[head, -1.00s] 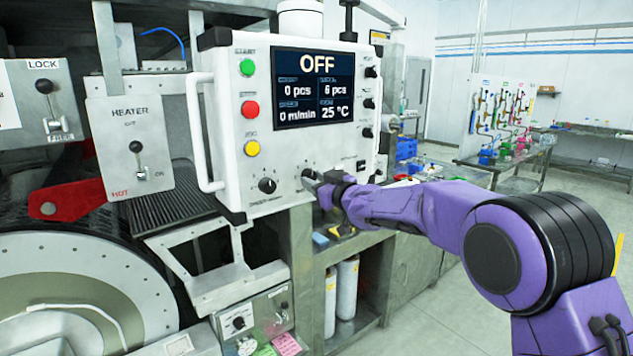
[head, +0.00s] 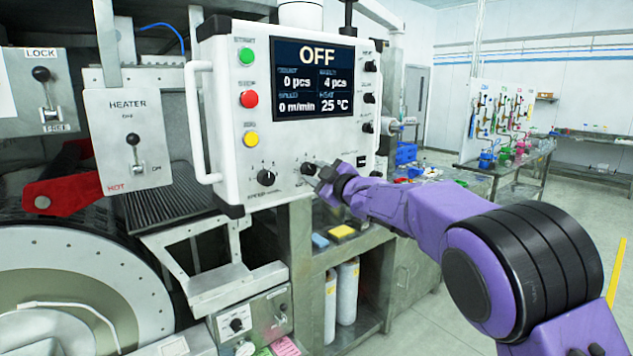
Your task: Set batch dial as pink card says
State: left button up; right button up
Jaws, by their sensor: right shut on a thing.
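The white control panel (head: 225,120) shows a screen (head: 314,80) reading OFF, 0 pcs, 4 pcs, 0 m/min and 25 °C. My right gripper (head: 317,174) is shut on the batch dial (head: 307,169) low on the panel, right of the speed dial (head: 265,177). The fingers cover part of the dial and its markings, so its pointer is hard to read. The pink card (head: 286,346) is at the bottom edge, mostly cut off, and its writing is too small to read. My left gripper is not in view.
Green, red and yellow buttons (head: 250,139) line the panel's left side, beside a white handle (head: 195,120). Small knobs (head: 368,97) line its right side. A heater switch box (head: 133,140) hangs left. A shelf below holds white cylinders (head: 347,290).

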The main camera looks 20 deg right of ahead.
jog(key=shift+n+b, duration=0.5)
jog(key=shift+n, duration=0.5)
jog(key=o, duration=1)
jog(key=shift+o, duration=0.2)
